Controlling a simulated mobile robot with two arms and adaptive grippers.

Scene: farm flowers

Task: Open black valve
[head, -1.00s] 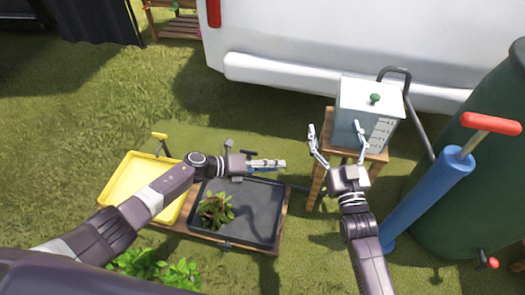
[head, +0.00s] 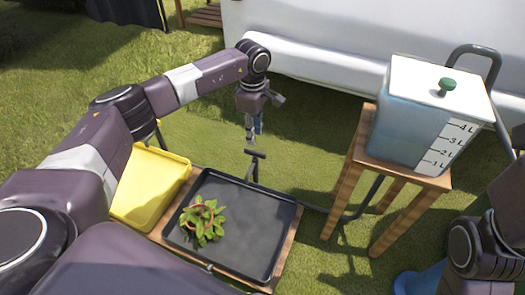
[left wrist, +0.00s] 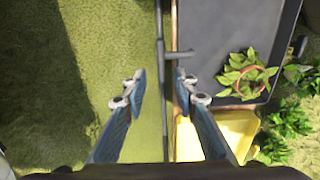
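The black valve (head: 256,156) is a T-shaped handle on a thin upright stem at the back edge of the black tray (head: 250,262). In the left wrist view the valve's bar (left wrist: 176,55) lies ahead of the fingertips, across the dark pipe beside the tray. My left gripper (head: 250,136) points down just behind and above the valve in the head view. In the left wrist view my left gripper (left wrist: 160,76) is open and empty, with its fingers either side of the pipe line. It appears apart from the valve. My right gripper is out of view; only its arm shows at the lower right.
A yellow tray (head: 150,190) stands left of the black tray, which holds a potted plant (head: 202,222). A clear water tank (head: 415,125) with a green knob sits on a wooden stand (head: 345,200) to the right. Grass is open behind the trays.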

